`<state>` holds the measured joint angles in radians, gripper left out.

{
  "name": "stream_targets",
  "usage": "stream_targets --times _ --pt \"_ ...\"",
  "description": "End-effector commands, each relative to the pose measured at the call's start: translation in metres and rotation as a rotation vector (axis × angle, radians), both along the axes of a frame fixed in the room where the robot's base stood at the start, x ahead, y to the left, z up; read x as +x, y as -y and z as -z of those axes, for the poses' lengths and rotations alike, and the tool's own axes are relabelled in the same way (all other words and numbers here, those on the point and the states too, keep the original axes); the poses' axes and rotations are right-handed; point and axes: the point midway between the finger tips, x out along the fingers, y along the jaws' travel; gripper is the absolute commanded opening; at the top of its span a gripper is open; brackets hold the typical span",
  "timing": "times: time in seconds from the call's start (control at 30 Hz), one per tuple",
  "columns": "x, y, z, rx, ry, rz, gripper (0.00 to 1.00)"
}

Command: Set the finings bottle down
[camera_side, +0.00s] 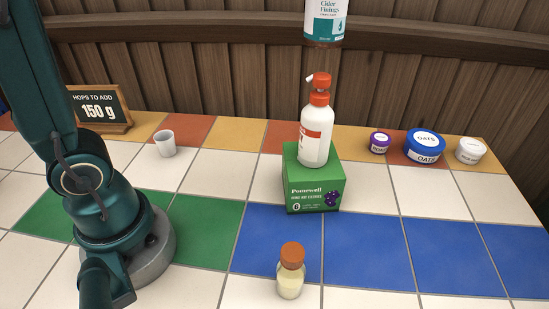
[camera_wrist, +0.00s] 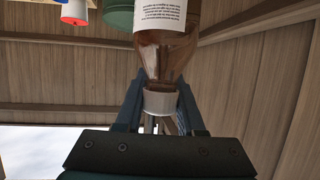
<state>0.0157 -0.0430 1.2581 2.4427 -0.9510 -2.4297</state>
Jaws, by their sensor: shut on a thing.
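The finings bottle (camera_side: 325,22) has a white and teal "Cider Finings" label and an amber bottom. It hangs upright in the air at the top of the side view, where its upper part is cut off. In the wrist view the amber bottle (camera_wrist: 165,58) shows its shoulder, neck and white cap. My gripper (camera_wrist: 160,100) is shut on it at the neck and cap. The gripper itself is outside the side view.
A white pump bottle (camera_side: 317,130) stands on a green box (camera_side: 314,184), below the finings bottle in the picture. Blue tiles (camera_side: 440,255) are clear.

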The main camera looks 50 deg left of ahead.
Motion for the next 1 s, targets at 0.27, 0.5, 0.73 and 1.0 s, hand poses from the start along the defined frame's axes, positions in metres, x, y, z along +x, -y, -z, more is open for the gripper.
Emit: stream_targets --times 0.27,0.5,0.73,1.0 --pt "0.026 -0.072 0.069 -0.012 -0.013 -0.005 0.0" --pt "0.02 -0.144 0.147 -0.017 -0.01 0.063 0.0" --pt "-0.006 -0.188 0.196 -0.009 -0.002 0.133 0.0" --pt "-0.019 -0.202 0.229 -0.007 -0.001 0.162 0.0"
